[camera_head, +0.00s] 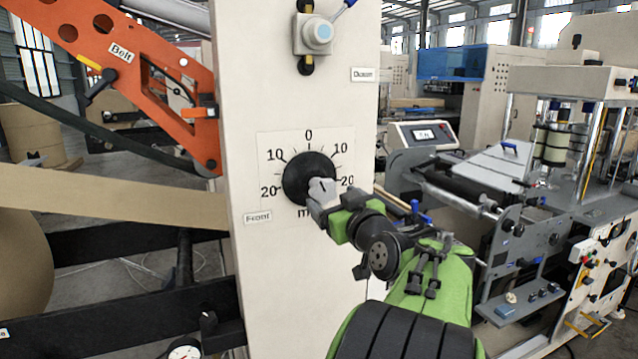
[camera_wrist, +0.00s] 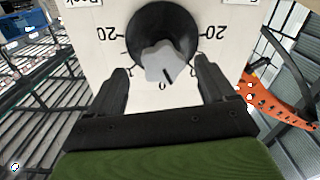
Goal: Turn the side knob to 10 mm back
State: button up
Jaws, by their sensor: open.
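The side knob is a round black dial (camera_head: 301,172) with a grey grip (camera_head: 323,187), on the cream machine panel. Its printed scale has 0 at the top and 10 and 20 on each side. Contact cannot be told. In the head view my arm hides the lower right of the scale.
A "Front" label (camera_head: 257,217) is lower left of the dial; a "Back" label (camera_wrist: 83,3) shows partly in the wrist view. An orange arm (camera_head: 130,70) and a paper web (camera_head: 110,196) lie left.

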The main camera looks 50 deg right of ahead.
aim_at(326, 194)
jog(key=x, duration=0.3)
jog(key=p+x, duration=0.1)
jog(key=x, duration=0.2)
jog(key=shift+w+r+p, duration=0.2)
jog(key=shift+w+p, duration=0.05)
jog(key=shift+p, duration=0.05)
jog(key=shift+w+d+f, duration=0.1)
jog(key=shift+w+d, duration=0.1)
jog(key=shift+w, duration=0.05)
jog(key=shift+s+a, duration=0.1)
jog(key=shift+c, duration=0.3)
jog(key=c, duration=0.9)
